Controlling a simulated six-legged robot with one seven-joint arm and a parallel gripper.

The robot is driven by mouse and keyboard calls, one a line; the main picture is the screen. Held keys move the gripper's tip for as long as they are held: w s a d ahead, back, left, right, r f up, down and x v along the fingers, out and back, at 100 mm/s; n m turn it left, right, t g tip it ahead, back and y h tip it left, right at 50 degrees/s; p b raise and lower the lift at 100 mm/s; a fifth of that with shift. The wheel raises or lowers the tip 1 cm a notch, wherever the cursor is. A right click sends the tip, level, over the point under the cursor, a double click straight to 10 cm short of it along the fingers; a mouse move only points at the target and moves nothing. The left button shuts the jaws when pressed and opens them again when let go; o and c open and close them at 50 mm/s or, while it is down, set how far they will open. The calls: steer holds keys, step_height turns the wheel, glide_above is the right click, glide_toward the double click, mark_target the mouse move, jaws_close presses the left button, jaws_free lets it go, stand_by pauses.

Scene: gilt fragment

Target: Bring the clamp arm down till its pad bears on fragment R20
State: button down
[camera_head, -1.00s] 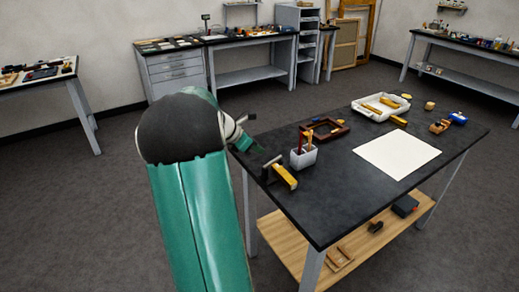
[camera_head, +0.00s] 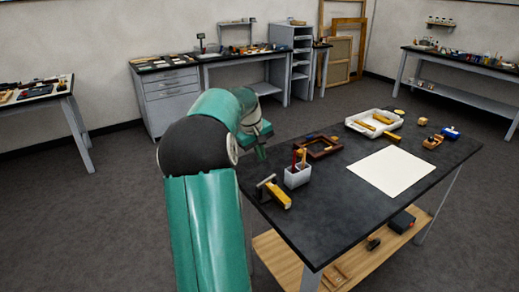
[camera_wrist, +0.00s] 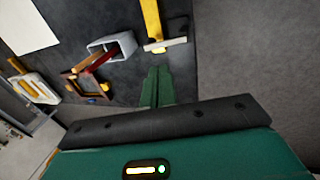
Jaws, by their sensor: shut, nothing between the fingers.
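A yellow bar-like fixture with a crossbar at one end, which looks like the clamp (camera_head: 276,195), stands near the left edge of the black-topped table (camera_head: 330,220). In the wrist view the clamp (camera_wrist: 151,18) is at top centre, with a pale crossbar over a small yellow piece (camera_wrist: 158,51). I cannot tell whether that piece is fragment R20, or whether a pad touches it. My gripper (camera_head: 262,154) points down by the table's left edge, beyond the clamp. In the wrist view its green fingers (camera_wrist: 157,84) are together and empty, just short of the crossbar.
A white holder with tools (camera_head: 297,177) stands close to the clamp, with a brown frame (camera_head: 318,148) behind it. A white tray (camera_head: 366,132), a white sheet (camera_head: 392,171) and a blue item (camera_head: 451,133) lie further right. The table's front middle is clear.

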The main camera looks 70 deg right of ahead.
mark_target(270, 177)
steer(key=x, duration=0.9)
steer(key=shift+f, duration=0.1)
steer(key=shift+s+d+f+t+y, duration=0.2)
steer(key=shift+s+t+y, duration=0.1)
steer(key=shift+y, duration=0.1)
steer(key=shift+s+d+f+t+y, duration=0.15)
steer(key=shift+d+f+t+y, duration=0.15)
steer(key=shift+t+y, duration=0.35)
steer(key=shift+f, duration=0.25)
steer(key=shift+r, duration=0.1)
